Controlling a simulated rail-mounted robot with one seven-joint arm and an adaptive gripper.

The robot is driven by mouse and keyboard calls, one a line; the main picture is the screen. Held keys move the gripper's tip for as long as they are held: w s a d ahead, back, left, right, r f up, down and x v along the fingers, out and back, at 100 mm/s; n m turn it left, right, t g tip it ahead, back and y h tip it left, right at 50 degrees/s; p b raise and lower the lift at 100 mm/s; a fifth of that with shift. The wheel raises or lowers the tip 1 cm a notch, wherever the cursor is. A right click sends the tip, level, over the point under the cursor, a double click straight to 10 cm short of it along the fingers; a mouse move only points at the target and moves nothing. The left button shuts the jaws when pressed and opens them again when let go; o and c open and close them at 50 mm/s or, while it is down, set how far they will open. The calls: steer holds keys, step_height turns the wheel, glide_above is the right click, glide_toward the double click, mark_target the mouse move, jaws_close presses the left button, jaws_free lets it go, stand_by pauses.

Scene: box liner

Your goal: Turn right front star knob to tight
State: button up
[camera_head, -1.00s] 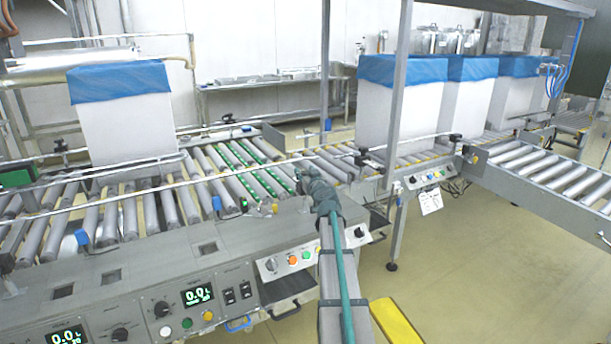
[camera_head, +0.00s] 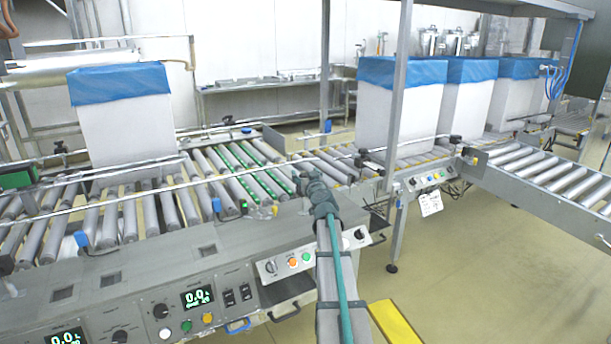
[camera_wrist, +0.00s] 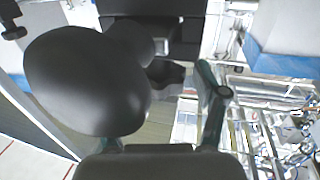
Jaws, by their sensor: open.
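My gripper (camera_head: 303,178) is at the far end of my arm, by the front rail of the roller conveyor; its fingers are too small to tell apart in the head view. In the wrist view my gripper (camera_wrist: 168,100) is open, with one teal finger plain at the right and the other mostly hidden. A large dark rounded, lobed shape (camera_wrist: 85,80) fills the left of the wrist view, close to the camera, and looks like a knob. I cannot tell whether the gripper touches it. Small black knobs (camera_head: 361,156) sit along the rail; which is the right front one is unclear.
The conveyor's front panel (camera_head: 200,300) with displays and switches lies below the rail. A white box with blue liner (camera_head: 125,115) stands on the rollers at left, and several more (camera_head: 400,110) stand at right. Open floor (camera_head: 480,270) lies to the right of my arm.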

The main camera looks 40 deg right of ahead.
steer(key=shift+s+a, duration=0.1)
steer(key=v, duration=1.1)
steer(key=shift+s, duration=0.4)
steer(key=shift+a, duration=0.15)
